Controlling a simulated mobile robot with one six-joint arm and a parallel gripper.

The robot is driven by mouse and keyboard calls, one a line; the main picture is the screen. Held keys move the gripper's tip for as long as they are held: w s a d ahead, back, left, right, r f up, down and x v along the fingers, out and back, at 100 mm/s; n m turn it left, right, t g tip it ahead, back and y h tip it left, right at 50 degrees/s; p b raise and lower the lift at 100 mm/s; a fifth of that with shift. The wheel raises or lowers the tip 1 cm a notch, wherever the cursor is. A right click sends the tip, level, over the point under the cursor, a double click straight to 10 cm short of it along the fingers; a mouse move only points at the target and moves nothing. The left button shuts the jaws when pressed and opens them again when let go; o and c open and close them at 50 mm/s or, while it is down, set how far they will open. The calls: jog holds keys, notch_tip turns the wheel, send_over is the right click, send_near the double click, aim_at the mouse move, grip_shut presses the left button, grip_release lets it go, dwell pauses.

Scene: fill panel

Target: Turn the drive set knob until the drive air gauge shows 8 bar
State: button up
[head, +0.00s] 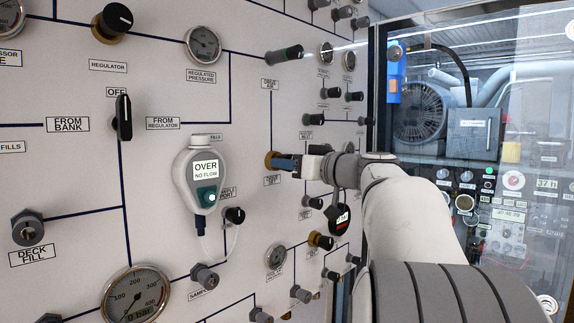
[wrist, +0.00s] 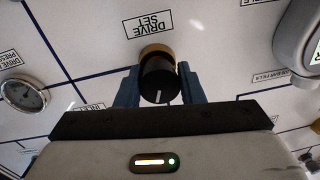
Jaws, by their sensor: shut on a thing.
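The drive set knob (wrist: 158,84) is black with a white pointer line and a brass collar. Its label reads upside down above it in the wrist view. In the head view only its brass collar (head: 268,160) shows clearly. My gripper (wrist: 158,78) is shut on the knob, one blue finger on each side; it also shows in the head view (head: 280,161).
A hanging meter (head: 206,178) reading "OVER NO FLOW" is left of my gripper, with a tube below it. Several knobs stand close to my arm on the right. A round gauge (wrist: 22,95) is left in the wrist view, too small to read.

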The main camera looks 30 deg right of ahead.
jog(key=shift+f, duration=0.1)
jog(key=shift+m+b, duration=0.3)
jog(key=shift+b, duration=0.15)
jog(key=shift+f+m+b, duration=0.15)
jog(key=shift+m+b, duration=0.8)
jog(key=shift+m, duration=0.05)
jog(key=m+b, duration=0.2)
jog(key=m, duration=0.2)
jog(key=shift+m+t, duration=0.3)
jog(key=m, duration=0.2)
jog(key=m+b, duration=0.1)
jog(key=m, duration=0.2)
jog(key=shift+r+m, duration=0.2)
jog(key=shift+m, duration=0.1)
jog(key=shift+m+t+h, duration=0.3)
jog(key=shift+m, duration=1.6)
jog(key=shift+f, duration=0.15)
